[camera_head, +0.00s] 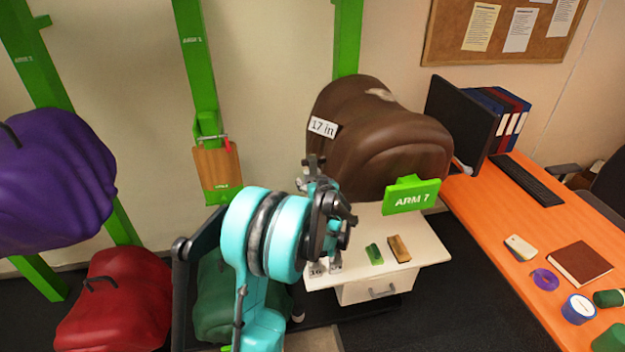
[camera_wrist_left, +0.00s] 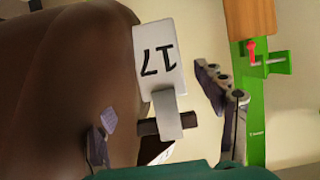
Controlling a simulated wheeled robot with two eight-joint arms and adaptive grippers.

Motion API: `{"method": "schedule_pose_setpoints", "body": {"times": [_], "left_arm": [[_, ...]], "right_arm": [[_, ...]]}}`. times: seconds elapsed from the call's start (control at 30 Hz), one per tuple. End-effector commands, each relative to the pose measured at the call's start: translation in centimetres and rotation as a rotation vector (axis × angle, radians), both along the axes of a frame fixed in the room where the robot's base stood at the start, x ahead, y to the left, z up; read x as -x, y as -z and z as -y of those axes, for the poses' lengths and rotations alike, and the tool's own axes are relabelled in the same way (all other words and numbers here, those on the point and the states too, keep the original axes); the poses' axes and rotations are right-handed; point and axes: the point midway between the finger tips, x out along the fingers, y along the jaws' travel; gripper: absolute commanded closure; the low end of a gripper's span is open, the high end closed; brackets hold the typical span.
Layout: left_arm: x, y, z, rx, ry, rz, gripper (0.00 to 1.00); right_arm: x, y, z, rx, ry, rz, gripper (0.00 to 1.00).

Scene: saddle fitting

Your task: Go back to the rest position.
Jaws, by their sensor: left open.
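My left gripper (camera_head: 316,170) is open and empty, with its arm coming up from the bottom of the head view. It is just below and left of the white "17 in" tag (camera_head: 323,127) on the brown saddle (camera_head: 385,140). In the left wrist view the tag (camera_wrist_left: 158,58) appears upside down beside the brown saddle (camera_wrist_left: 70,75). The two fingers of the left gripper (camera_wrist_left: 160,118) stand apart on either side of the tag's lower clip part. I cannot tell how far the fingers are from it. My right gripper is not in view.
An orange desk (camera_head: 490,240) is at right. Purple (camera_head: 55,185), red (camera_head: 115,305) and green (camera_head: 217,300) saddles are at left.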

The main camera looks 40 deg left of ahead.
Motion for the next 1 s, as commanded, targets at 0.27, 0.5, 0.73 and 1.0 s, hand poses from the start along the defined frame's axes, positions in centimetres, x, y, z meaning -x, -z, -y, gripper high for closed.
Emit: {"method": "schedule_pose_setpoints", "body": {"times": [0.27,0.5,0.73,1.0], "left_arm": [[3.6,-2.3,4.5,-0.001,0.002,-0.001,0.3],[5.2,-3.4,6.6,-0.001,0.0,-0.001,0.3],[5.5,-3.6,6.8,0.0,0.0,0.0,0.3],[8.4,-3.8,11.2,0.053,0.09,-0.105,0.3]], "right_arm": [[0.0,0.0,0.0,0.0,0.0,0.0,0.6],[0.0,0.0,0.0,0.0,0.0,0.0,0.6],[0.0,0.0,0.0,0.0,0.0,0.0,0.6],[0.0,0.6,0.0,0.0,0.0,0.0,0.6]]}}
